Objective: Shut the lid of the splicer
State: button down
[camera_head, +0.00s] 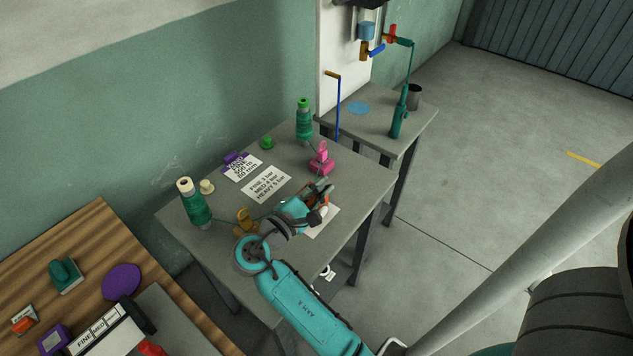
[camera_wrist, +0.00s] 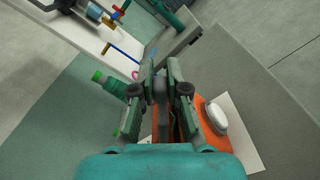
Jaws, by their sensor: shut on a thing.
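The splicer is an orange-bodied device (camera_wrist: 212,138) with a white oval part (camera_wrist: 217,118) on its right side. It stands on the grey table, and my arm covers most of it in the head view. My gripper (camera_wrist: 161,84) is over it, with its fingers shut on a dark grey piece that seems to be the splicer's lid (camera_wrist: 160,98). In the head view my gripper (camera_head: 322,190) is low at the table's right part. The lid's angle and the hinge are hidden by my fingers.
On the grey table (camera_head: 355,190) are green thread spools (camera_head: 195,204) (camera_head: 304,122), a pink device (camera_head: 321,160), label cards (camera_head: 267,183) and a yellow-brown guide (camera_head: 246,222). A second grey table (camera_head: 385,118) with a green tool (camera_head: 398,115) stands behind. A wooden bench (camera_head: 70,250) is at left.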

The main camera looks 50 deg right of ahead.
jog(key=shift+s+f+m, duration=0.35)
jog(key=shift+f+m, duration=0.4)
jog(key=shift+m, duration=0.75)
jog(key=shift+s+f+m, duration=0.3)
jog(key=shift+f+m, duration=0.4)
jog(key=shift+m, duration=0.8)
jog(key=shift+s+f+m, duration=0.35)
jog(key=shift+f+m, duration=0.4)
jog(key=shift+m, duration=0.75)
jog(key=c, duration=1.2)
grip_release()
jog(key=shift+o, duration=0.2)
